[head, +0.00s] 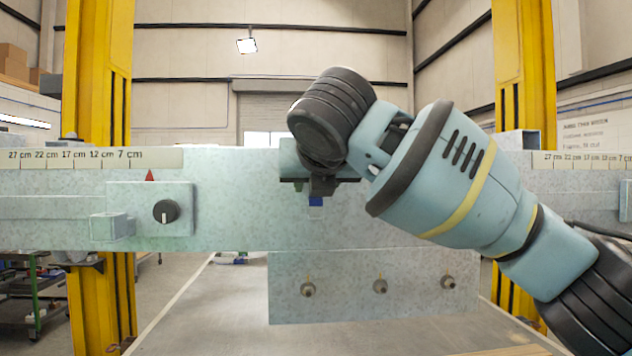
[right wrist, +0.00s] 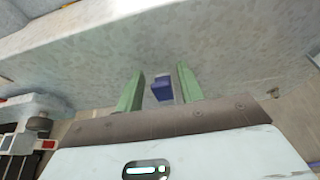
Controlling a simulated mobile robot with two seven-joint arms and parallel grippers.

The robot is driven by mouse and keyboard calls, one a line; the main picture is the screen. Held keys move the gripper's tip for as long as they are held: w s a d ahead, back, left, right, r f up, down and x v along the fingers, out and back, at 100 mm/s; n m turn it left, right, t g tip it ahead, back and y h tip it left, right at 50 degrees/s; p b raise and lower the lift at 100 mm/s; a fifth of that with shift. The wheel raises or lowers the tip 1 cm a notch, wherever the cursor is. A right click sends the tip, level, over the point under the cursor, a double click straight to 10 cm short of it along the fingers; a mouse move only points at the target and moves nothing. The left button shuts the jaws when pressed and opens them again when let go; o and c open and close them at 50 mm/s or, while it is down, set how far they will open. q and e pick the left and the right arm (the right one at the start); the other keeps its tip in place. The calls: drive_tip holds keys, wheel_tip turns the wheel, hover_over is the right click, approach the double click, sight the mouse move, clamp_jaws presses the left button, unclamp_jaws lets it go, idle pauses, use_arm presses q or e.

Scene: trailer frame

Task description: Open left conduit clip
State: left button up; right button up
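A small blue piece (head: 316,201), which may be the conduit clip, shows just below my right gripper (head: 320,185) against the grey speckled beam (head: 230,215). In the right wrist view the blue piece (right wrist: 162,91) lies between the two green fingers of my right gripper (right wrist: 160,84). The fingers are apart, with a narrow gap visible on each side of the blue piece. My right wrist hides most of the clip area in the head view. My left gripper is not in view.
A panel with a black knob (head: 166,211) and a small open box (head: 110,227) sit left on the beam. A lower plate (head: 340,302) carries several studs. Yellow posts (head: 98,80) stand on both sides. A ruler strip (head: 90,158) lines the beam.

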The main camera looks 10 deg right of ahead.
clamp_jaws()
